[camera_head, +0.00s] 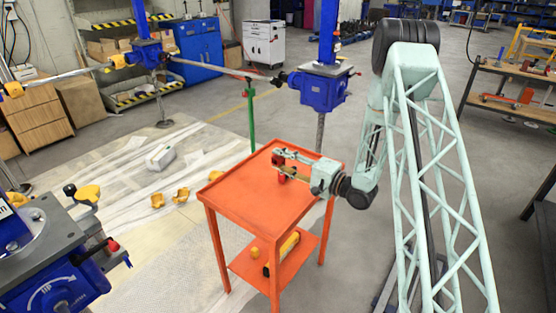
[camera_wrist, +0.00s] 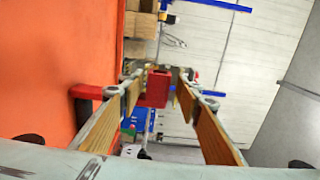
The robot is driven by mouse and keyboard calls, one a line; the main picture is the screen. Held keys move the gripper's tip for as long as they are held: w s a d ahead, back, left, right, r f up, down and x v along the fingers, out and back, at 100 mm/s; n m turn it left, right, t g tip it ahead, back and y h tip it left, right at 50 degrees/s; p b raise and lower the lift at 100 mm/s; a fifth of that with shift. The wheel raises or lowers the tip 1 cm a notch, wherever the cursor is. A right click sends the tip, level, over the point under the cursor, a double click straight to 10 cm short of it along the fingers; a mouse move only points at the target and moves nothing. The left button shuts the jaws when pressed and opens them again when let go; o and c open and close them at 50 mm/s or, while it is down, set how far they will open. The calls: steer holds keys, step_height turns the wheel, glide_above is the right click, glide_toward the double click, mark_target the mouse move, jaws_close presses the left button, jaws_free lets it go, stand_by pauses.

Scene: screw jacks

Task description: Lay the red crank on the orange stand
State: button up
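The orange stand (camera_head: 240,205) is a small two-level table in the middle of the head view. Its top fills the left of the wrist view (camera_wrist: 55,60). The red crank (camera_head: 284,172) is at the right part of the stand's top. In the wrist view, a red block of it (camera_wrist: 153,90) lies between the fingers, and another red part (camera_wrist: 84,92) reaches left to the orange top. My gripper (camera_head: 283,163) is low over the top, pointing left. Its wood-padded fingers (camera_wrist: 158,92) stand on either side of the block, with a slim gap at the right finger.
A yellow tool (camera_head: 288,246) lies on the stand's lower shelf. A blue screw jack (camera_head: 322,90) stands behind the stand. A large blue jack (camera_head: 50,250) fills the lower left. Yellow pieces (camera_head: 181,196) lie on the floor sheet. The left of the stand's top is bare.

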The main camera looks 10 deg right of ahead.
steer(key=p+v, duration=0.1)
steer(key=v, duration=1)
steer(key=shift+p, duration=0.35)
steer(key=shift+w+r, duration=0.1)
steer(key=shift+r, duration=0.05)
stand_by(0.3)
steer(key=w+d+r+n+g+h, duration=0.2)
steer(key=w+r+n+h, duration=0.25)
steer(key=r+h, duration=0.4)
steer(key=s+d+r+n+g+h, duration=0.2)
steer(key=s+r+h, duration=0.3)
steer(key=s+r, duration=1.15)
steer(key=s+a+r+n+g, duration=0.1)
steer(key=s+a, duration=0.3)
steer(key=s, duration=0.9)
steer(key=s+a+r+n+g+y, duration=0.1)
steer(key=s+a+r+g, duration=0.2)
steer(key=s, duration=1.1)
steer(key=s+a+r+n+g+y, duration=0.1)
steer(key=s+a, duration=0.5)
steer(key=s, duration=0.7)
steer(key=shift+s+r+g, duration=0.35)
steer(key=shift+r+g, duration=0.05)
steer(key=shift+r, duration=0.5)
